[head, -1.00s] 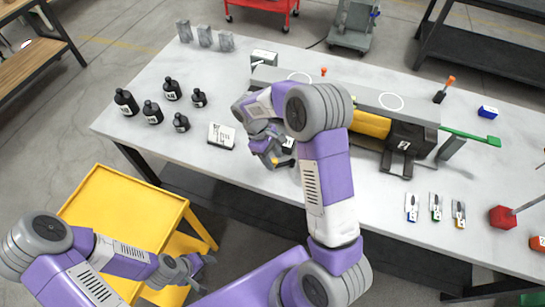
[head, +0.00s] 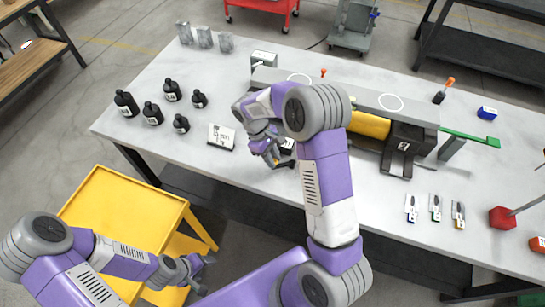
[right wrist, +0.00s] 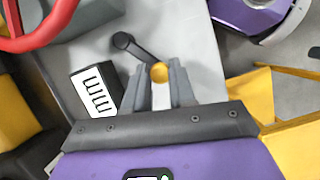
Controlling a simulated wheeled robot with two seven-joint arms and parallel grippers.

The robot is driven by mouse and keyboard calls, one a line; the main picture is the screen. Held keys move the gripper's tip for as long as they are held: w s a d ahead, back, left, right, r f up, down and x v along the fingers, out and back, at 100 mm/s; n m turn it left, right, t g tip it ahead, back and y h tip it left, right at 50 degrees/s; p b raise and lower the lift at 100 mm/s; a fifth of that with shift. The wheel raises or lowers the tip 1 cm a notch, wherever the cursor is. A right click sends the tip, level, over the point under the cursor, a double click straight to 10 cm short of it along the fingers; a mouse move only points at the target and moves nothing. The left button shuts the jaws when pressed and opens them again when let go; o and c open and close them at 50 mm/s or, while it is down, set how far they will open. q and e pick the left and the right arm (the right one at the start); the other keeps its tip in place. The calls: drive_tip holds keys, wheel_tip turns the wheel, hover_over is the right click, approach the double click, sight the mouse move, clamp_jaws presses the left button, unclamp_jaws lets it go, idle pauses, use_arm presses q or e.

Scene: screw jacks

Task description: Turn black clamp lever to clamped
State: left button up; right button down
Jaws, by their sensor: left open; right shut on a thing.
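The black clamp lever (right wrist: 139,50) shows in the right wrist view as a dark bar with a round black end at upper left. Its other end meets a small yellow round part between my right gripper's fingertips (right wrist: 160,78). My right gripper is shut on the lever, at the front edge of the table in the head view (head: 277,162). My right arm hides part of the fixture behind it. My left gripper (head: 200,270) is open and empty, low at the left beside the yellow cart.
A black block with a white label (right wrist: 96,90) stands close left of the right fingers. A grey fixture with a yellow cylinder (head: 370,124) lies behind my right arm. Black bottles (head: 152,112) and a white sign (head: 221,137) stand left. A yellow cart (head: 120,205) is below.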

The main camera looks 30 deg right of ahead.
drive_tip(key=w+m+p, duration=0.1)
drive_tip(key=d+m+y+p, duration=0.1)
drive_tip(key=m, duration=0.1)
drive_tip(key=shift+w+r, duration=0.1)
drive_tip(key=shift+w, duration=0.3)
drive_tip(key=shift+w+d+m+g+y+p, duration=0.15)
drive_tip(key=shift+w+d+m+y+p, duration=0.25)
drive_tip(key=shift+m, duration=0.65)
drive_tip(key=shift+w+d+m+g+y+p, duration=0.2)
drive_tip(key=shift+w+d+m+y, duration=0.2)
drive_tip(key=shift+m, duration=0.65)
drive_tip(key=c, duration=0.9)
unclamp_jaws()
drive_tip(key=shift+c, duration=0.2)
drive_tip(key=p+v, duration=0.1)
drive_tip(key=v, duration=0.6)
drive_tip(key=shift+w+r, duration=0.15)
drive_tip(key=shift+r, duration=0.1)
